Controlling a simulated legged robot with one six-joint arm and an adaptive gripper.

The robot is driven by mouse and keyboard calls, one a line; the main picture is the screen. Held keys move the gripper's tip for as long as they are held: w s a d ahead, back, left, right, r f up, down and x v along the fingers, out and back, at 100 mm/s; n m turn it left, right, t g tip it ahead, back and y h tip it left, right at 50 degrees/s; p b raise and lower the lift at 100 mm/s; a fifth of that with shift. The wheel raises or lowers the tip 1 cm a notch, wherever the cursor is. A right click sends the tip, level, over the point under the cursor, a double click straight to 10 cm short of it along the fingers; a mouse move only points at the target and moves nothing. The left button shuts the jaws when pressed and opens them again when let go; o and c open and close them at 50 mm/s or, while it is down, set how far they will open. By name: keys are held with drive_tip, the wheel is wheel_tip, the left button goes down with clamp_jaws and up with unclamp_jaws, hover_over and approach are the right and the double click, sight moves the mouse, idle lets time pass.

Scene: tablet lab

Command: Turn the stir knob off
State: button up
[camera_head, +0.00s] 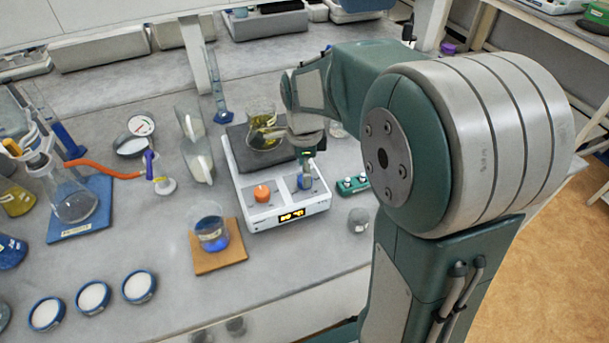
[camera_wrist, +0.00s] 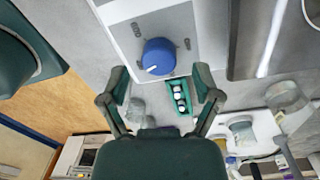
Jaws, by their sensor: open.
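A white hotplate stirrer (camera_head: 256,215) with a dark top stands on the bench in the head view. Its front panel has an orange knob (camera_head: 262,193) at left and a blue knob (camera_head: 304,182) at right, partly hidden by my gripper (camera_head: 307,160). No label naming the stir knob is legible. In the wrist view the blue knob (camera_wrist: 158,57) shows a white mark at its lower left. My gripper (camera_wrist: 160,84) is open, its fingers spread wider than the knob, which appears just beyond the fingertips. It is not closed on the knob.
A beaker of blue liquid (camera_head: 212,234) is at front left.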

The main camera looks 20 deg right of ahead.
drive_tip(key=shift+f, duration=1.05)
clamp_jaws()
